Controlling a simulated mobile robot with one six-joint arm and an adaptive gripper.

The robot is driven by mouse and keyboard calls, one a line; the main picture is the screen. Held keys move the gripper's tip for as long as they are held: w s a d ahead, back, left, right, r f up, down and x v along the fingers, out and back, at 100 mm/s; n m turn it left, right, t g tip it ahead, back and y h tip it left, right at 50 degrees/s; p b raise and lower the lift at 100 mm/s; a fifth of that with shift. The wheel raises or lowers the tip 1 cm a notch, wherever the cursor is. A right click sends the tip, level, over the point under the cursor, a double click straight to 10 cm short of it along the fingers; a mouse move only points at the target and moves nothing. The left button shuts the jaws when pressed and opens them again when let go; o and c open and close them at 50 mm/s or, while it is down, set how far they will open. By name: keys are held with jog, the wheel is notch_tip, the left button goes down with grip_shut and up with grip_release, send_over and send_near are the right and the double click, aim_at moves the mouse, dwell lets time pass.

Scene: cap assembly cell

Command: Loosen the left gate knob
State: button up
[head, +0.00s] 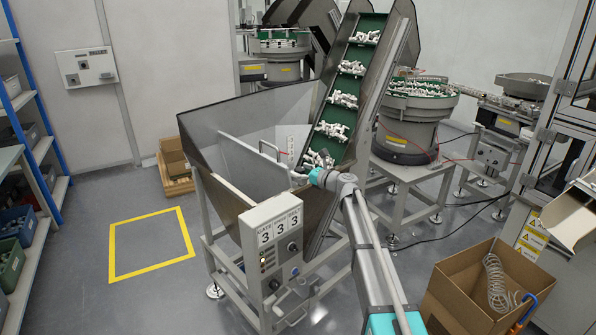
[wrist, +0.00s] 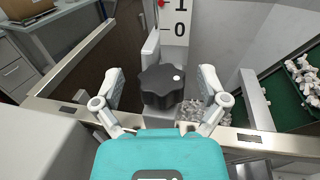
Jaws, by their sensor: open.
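A black star-shaped knob (wrist: 162,88) with a white dot sits in the middle of the wrist view, in front of a pale upright scale plate (wrist: 175,22) marked 1 and 0. My gripper (wrist: 160,76) is open, one finger to the left and one to the right of the knob, with a visible gap on each side. In the head view my gripper (head: 318,176) reaches over the hopper (head: 225,120) near the foot of the green conveyor. I cannot make out the knob there. Only one knob shows, so its side cannot be confirmed.
The green inclined conveyor (head: 340,115) with white parts rises behind the gripper. The hopper's metal rim (wrist: 65,112) runs close beside the fingers. A control box (head: 272,240) is on the hopper's front. An open cardboard box (head: 455,290) stands at the lower right.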

jog(key=c, duration=1.2)
jog(key=shift+o, duration=0.2)
jog(key=shift+a, duration=0.3)
jog(key=shift+d+f, duration=0.1)
jog(key=shift+d, duration=0.05)
jog(key=shift+d+n+g+y, duration=0.15)
jog(key=shift+n+g+y, duration=0.3)
jog(key=shift+g, duration=0.25)
